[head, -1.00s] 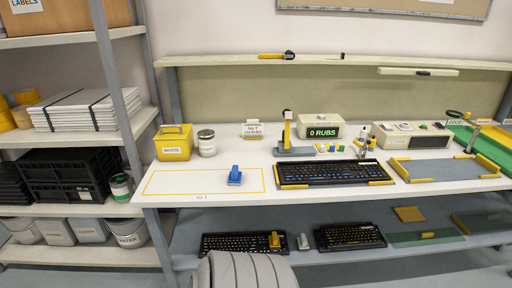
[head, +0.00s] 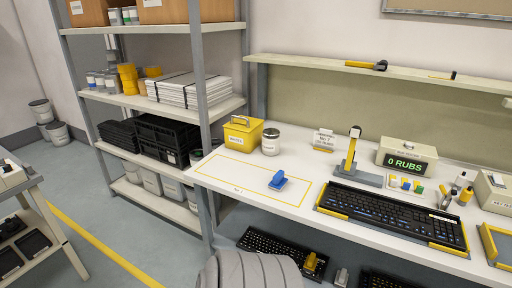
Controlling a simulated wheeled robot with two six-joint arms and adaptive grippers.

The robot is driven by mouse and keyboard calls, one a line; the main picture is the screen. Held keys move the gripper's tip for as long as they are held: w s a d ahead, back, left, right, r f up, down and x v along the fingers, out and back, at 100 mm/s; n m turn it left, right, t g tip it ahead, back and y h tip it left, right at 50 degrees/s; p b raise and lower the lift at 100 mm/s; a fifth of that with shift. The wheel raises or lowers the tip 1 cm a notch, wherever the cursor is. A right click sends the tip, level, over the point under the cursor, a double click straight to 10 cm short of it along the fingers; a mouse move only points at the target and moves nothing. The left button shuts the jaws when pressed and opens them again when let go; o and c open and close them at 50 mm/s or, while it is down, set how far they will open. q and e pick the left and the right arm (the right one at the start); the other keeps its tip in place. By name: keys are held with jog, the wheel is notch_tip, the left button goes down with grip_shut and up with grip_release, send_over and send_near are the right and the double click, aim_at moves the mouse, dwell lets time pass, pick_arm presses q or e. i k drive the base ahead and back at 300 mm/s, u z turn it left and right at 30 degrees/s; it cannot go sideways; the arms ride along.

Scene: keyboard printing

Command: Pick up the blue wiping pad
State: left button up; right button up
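The blue wiping pad (head: 278,181) lies on the white workbench in the head view. It sits inside a yellow-outlined rectangle (head: 213,176), toward that rectangle's right end. It has a raised grip on top. Nothing touches it. Neither of my grippers shows in the view.
A yellow waste box (head: 243,134) and a lidded jar (head: 271,142) stand behind the pad. A keyboard (head: 392,215) in a yellow-cornered holder lies to its right, with a stand (head: 350,165) and a "0 RUBS" counter (head: 407,157) behind. Shelving (head: 203,100) is at left. The bench around the pad is clear.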

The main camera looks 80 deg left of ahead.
aim_at(278, 181)
jog(key=u, duration=0.95)
jog(key=i, duration=0.8)
jog(key=u, duration=0.85)
